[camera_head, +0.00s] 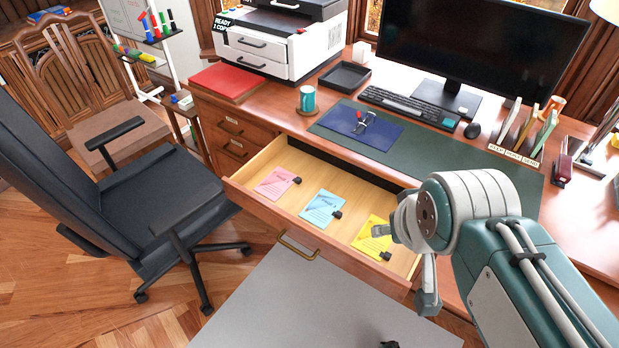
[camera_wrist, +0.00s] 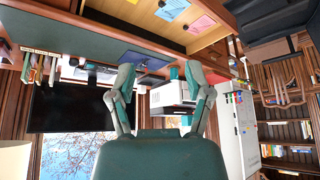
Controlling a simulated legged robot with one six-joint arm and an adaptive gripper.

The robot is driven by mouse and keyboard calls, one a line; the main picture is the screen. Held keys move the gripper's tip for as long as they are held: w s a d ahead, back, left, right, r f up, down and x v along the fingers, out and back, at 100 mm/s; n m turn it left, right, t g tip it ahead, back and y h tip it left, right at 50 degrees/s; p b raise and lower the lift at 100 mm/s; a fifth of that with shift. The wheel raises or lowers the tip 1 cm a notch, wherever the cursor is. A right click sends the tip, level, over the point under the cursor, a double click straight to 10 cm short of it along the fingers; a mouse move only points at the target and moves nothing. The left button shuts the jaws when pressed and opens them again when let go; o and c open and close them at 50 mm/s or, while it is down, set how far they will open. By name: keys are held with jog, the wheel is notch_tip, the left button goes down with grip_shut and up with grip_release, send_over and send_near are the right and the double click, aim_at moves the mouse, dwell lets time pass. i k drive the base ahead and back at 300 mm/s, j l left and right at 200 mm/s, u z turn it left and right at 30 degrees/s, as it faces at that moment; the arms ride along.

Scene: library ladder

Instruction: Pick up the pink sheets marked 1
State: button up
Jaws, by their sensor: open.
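The pink sheets (camera_head: 274,183) lie flat in the open drawer (camera_head: 262,208), at its left end, with a small black clip at their right edge. They also show in the wrist view (camera_wrist: 203,24), where the picture is upside down. My gripper (camera_head: 402,262) is over the drawer's right end, beside the yellow sheets and well right of the pink ones. In the wrist view its two fingers (camera_wrist: 161,72) are spread apart with nothing between them.
Light blue sheets (camera_head: 322,208) and yellow sheets (camera_head: 374,236), each with a black clip, lie in the same drawer. A blue folder (camera_head: 360,127) and a mug (camera_head: 307,98) are on the desk above. An office chair (camera_head: 150,190) stands left of the drawer.

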aim_at(275, 184)
jog(key=u, duration=0.5)
jog(key=i+l, duration=0.2)
jog(key=i, duration=0.25)
jog(key=i+l, duration=0.2)
jog(key=i, duration=0.2)
